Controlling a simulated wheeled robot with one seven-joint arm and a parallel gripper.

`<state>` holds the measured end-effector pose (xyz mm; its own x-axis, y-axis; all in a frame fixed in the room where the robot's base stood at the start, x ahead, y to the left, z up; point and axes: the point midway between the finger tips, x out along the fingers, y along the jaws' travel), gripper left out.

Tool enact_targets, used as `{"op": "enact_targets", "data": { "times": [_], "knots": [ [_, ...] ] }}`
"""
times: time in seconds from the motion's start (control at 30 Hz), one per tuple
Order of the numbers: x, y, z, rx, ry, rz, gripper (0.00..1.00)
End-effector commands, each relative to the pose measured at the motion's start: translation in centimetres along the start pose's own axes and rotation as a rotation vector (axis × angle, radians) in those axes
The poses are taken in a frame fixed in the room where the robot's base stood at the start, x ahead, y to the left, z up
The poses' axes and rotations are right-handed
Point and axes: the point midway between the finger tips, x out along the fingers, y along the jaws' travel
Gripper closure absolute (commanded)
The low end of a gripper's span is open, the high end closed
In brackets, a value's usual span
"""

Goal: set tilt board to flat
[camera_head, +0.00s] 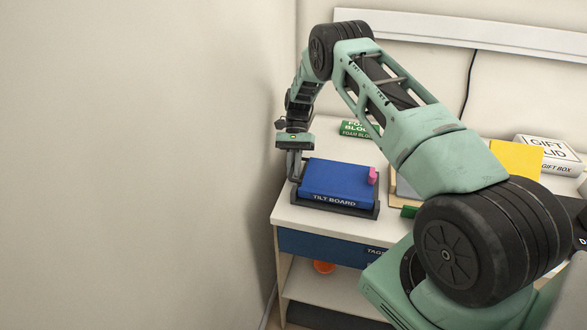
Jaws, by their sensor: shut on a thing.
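The blue tilt board (338,181), with its name in white on the front edge, sits in a dark base frame (352,209) at the left of the white worktop. A small pink piece (373,176) stands at its right edge. My gripper (294,176) reaches down at the board's left edge and is shut on it. The fingertips are small and partly hidden, so the exact grip spot is unclear. I cannot tell the board's tilt exactly from this view.
A green foam block box (356,129) lies behind the board. A white gift box (548,154) and a yellow panel (517,157) are at the right, partly behind my arm. A blue drawer front (320,245) is below the worktop. A wall stands close on the left.

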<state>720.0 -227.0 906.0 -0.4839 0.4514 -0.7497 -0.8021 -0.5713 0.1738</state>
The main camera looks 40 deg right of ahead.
Motion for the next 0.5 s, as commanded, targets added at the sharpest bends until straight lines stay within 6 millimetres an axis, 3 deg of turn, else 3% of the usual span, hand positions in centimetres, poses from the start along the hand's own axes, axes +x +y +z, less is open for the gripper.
{"op": "enact_targets", "data": {
  "times": [0.23, 0.3, 0.33, 0.5],
  "knots": [
    [0.2, 0.06, -0.26, 0.002, 0.005, 0.001, 1.0],
    [0.21, 0.05, -0.26, 0.002, 0.005, 0.001, 0.75],
    [0.21, 0.05, -0.25, 0.002, 0.005, 0.001, 0.68],
    [0.15, 0.03, -0.15, 0.001, 0.003, 0.001, 0.68]
  ]
}}
